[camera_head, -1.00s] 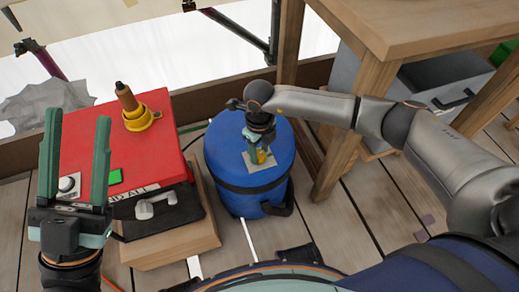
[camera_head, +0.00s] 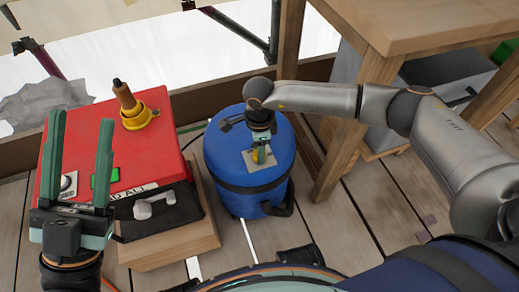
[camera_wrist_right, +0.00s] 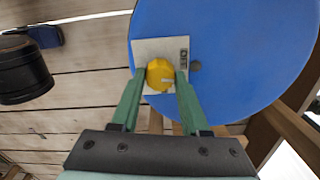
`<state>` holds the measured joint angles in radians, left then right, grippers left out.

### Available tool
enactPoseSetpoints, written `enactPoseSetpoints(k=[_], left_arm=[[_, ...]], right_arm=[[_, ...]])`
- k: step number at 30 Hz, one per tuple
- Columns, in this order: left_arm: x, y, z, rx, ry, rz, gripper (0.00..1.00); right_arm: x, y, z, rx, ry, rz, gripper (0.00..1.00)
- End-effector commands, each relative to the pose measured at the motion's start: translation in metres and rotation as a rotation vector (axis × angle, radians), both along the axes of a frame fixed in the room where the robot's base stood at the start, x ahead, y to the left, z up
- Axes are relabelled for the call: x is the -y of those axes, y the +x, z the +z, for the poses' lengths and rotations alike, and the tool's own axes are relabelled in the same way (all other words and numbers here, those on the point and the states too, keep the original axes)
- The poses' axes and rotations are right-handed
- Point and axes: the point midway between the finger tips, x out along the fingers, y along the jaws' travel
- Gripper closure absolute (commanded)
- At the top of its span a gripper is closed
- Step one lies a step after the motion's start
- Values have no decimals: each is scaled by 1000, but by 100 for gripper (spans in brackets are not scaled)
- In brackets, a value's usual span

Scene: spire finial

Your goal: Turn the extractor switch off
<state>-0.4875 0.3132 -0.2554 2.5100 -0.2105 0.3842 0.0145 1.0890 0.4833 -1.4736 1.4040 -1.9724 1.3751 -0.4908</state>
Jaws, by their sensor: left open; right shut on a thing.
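The extractor is a blue drum (camera_head: 224,160) with a dark band, standing on the plank floor. On its top is a pale switch plate (camera_head: 248,163) with a yellow knob. In the right wrist view the yellow knob (camera_wrist_right: 160,74) sits on the plate (camera_wrist_right: 148,48), with a white mark on it and dark lettering that looks like "OFF" beside it. My right gripper (camera_wrist_right: 160,82) is shut on the knob, one green finger on each side. It also shows above the drum in the head view (camera_head: 262,158). My left gripper (camera_head: 80,140) is open and empty, raised in front of the red box.
A red box (camera_head: 85,140) with a yellow-collared brown handle (camera_head: 127,97), a green button (camera_head: 105,177) and a black pad stands on a wooden base left of the drum. A wooden table (camera_head: 420,25) and grey case (camera_head: 447,78) are at right.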

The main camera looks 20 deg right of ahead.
Motion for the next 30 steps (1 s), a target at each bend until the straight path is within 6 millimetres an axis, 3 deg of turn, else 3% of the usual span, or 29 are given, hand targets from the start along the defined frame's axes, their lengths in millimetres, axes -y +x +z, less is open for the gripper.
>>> enactPoseSetpoints(k=[12,28,29,30], left_arm=[[0,1,-4,-2,-8,5,50],[0,0,-4,-2,-5,2,50],[1,0,-4,-2,-4,2,50],[1,0,-4,-2,-3,1,50]], right_arm=[[-1,0,0,2,2,172,100],[-1,0,1,1,2,192,100],[-1,0,1,1,2,192,51],[-1,0,1,1,2,191,47]])
